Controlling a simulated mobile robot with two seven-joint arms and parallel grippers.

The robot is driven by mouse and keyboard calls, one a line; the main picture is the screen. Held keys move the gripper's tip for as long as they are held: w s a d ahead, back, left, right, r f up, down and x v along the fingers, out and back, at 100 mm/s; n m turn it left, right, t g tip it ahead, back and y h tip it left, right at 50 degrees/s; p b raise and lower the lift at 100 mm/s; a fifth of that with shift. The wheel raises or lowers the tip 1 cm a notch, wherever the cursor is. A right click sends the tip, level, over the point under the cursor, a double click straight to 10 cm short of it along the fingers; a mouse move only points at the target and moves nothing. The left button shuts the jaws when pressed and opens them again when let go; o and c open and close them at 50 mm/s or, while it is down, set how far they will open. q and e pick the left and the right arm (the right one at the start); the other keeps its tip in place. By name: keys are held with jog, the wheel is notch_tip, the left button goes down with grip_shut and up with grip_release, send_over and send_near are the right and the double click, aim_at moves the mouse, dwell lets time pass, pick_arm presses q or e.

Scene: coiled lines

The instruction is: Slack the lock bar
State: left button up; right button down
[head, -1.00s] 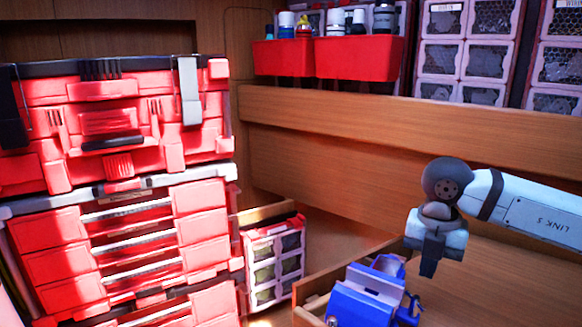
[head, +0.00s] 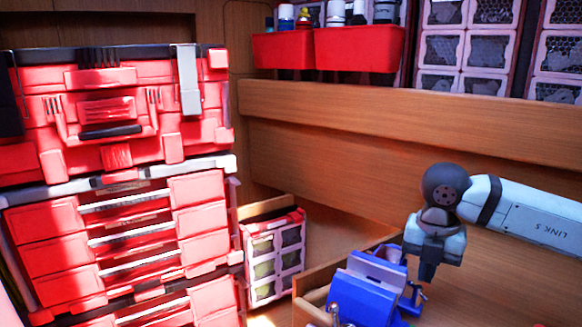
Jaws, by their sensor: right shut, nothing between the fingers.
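A blue vise (head: 368,290) with a greyish jaw block sits at the bottom, inside a wooden-sided tray or drawer. A thin metal bar (head: 418,292) with a knob end shows at its right side, and another small metal piece (head: 333,312) shows at its front left. I cannot tell which of these is the lock bar. My right gripper (head: 427,272) points down, shut and empty, above and close to the right-hand bar in the picture. Whether they touch is unclear. My left gripper is not in view.
A large red tool chest (head: 120,215) fills the left. A small organiser (head: 274,260) with clear drawers stands beside the vise's wooden edge. Red bins (head: 358,50) with bottles sit on the shelf above. The wooden panel behind my right arm is clear.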

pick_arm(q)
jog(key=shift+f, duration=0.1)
pick_arm(e)
jog(key=shift+s+a, duration=0.1)
jog(key=shift+s, duration=0.05)
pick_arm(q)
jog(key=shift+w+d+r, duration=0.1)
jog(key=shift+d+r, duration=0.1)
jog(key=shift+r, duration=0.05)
pick_arm(e)
jog(key=shift+s+a, duration=0.2)
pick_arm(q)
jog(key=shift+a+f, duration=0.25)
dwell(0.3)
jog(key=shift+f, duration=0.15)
pick_arm(e)
jog(key=shift+f, duration=0.1)
